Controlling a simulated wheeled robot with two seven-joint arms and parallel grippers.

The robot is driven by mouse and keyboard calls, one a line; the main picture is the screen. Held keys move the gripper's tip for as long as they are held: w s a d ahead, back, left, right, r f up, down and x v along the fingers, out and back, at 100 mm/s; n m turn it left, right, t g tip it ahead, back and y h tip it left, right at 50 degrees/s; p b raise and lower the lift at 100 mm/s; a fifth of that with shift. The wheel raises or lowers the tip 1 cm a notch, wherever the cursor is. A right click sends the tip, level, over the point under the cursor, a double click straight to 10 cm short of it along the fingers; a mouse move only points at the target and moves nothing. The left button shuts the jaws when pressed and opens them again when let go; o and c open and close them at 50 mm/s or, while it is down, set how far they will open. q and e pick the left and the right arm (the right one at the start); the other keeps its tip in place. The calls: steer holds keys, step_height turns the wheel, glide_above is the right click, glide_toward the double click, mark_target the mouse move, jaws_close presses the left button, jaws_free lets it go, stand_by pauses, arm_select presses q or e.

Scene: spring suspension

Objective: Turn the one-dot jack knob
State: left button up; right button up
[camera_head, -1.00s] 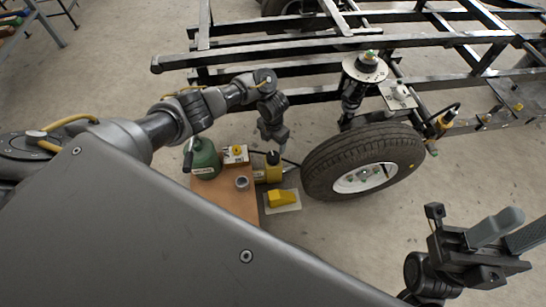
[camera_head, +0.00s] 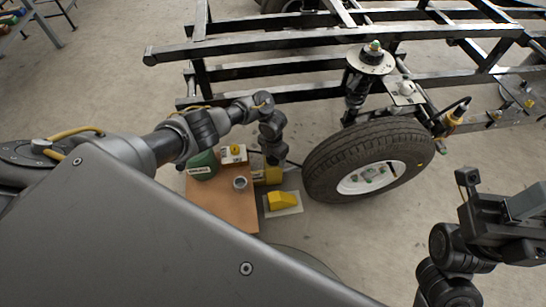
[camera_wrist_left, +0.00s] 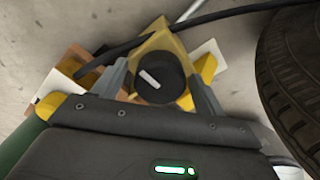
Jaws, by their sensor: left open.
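The yellow jack (camera_head: 267,175) stands beside the tire, mostly hidden behind my left gripper (camera_head: 274,158) in the head view. In the left wrist view, its round black knob (camera_wrist_left: 158,79) carries a white bar mark on top. My left gripper (camera_wrist_left: 160,82) is open, with one finger on each side of the knob; I cannot tell whether they touch it. No dot is readable on the jack. My right gripper (camera_head: 520,208) is at the right edge, away from the jack, and its jaws cannot be made out.
A green canister (camera_head: 202,167), a small box with a yellow knob (camera_head: 233,153) and a grey ring (camera_head: 240,183) are on the brown board (camera_head: 225,210). A yellow wedge (camera_head: 282,200) lies on a pale plate. The tire (camera_head: 325,175) and black frame (camera_head: 300,48) are close by.

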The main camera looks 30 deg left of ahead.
arm_select(q)
steer(key=c, duration=1)
